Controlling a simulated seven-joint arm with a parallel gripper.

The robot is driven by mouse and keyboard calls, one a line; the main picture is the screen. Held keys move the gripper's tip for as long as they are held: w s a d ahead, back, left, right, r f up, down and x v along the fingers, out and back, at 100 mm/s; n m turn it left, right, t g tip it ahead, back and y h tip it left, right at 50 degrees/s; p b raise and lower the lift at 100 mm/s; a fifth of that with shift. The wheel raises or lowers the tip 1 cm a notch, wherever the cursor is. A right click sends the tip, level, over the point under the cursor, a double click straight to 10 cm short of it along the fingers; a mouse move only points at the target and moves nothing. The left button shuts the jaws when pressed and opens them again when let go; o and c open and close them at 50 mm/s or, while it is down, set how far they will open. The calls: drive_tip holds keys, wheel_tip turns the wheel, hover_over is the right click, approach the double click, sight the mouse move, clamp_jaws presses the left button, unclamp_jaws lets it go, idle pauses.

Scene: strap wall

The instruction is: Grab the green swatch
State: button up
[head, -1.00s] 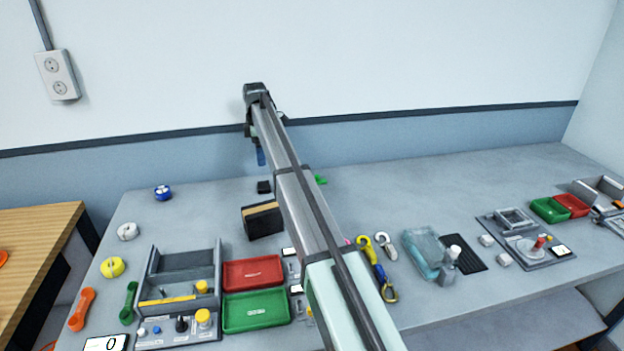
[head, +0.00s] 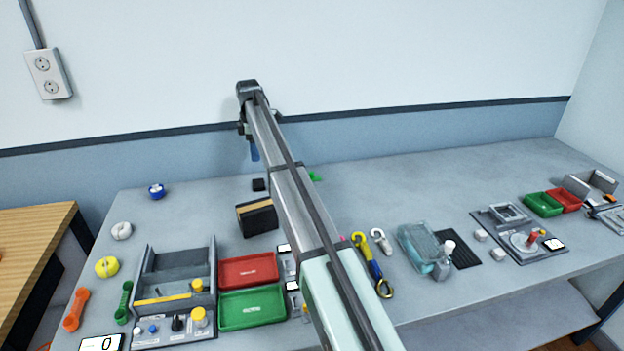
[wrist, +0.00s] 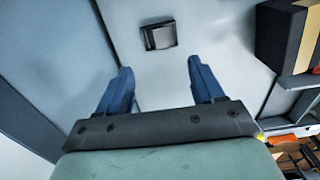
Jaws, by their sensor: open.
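A small green piece (head: 315,177) shows just right of my arm at the back of the table in the head view. It is partly hidden by the arm, and I cannot tell whether it is the green swatch. No green swatch shows in the wrist view. My gripper (wrist: 160,66) is open and empty, its two blue fingers apart. In the head view one blue finger shows above the back of the table, near the wall.
A small black block (wrist: 159,35) lies ahead of the fingers. A black block with a tan stripe (head: 257,218) stands left of the arm. A red tray (head: 248,270) and a green tray (head: 252,308) lie nearer. Hooks (head: 380,241) lie right of the arm.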

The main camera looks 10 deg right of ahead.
drive_tip(key=d+r+m, duration=0.1)
drive_tip(key=d+m, duration=0.3)
drive_tip(key=d, duration=1.5)
drive_tip(key=m, duration=3.2)
hover_over(312, 176)
drive_tip(key=d, duration=0.1)
drive_tip(key=f, duration=0.7)
drive_tip(key=shift+w+f, duration=0.2)
drive_tip(key=shift+f, duration=0.15)
drive_tip(key=shift+w+f, duration=0.15)
drive_tip(key=shift+f, duration=1.3)
drive_tip(key=shift+w+f, duration=0.1)
drive_tip(key=shift+f, duration=1.35)
drive_tip(key=shift+c, duration=0.3)
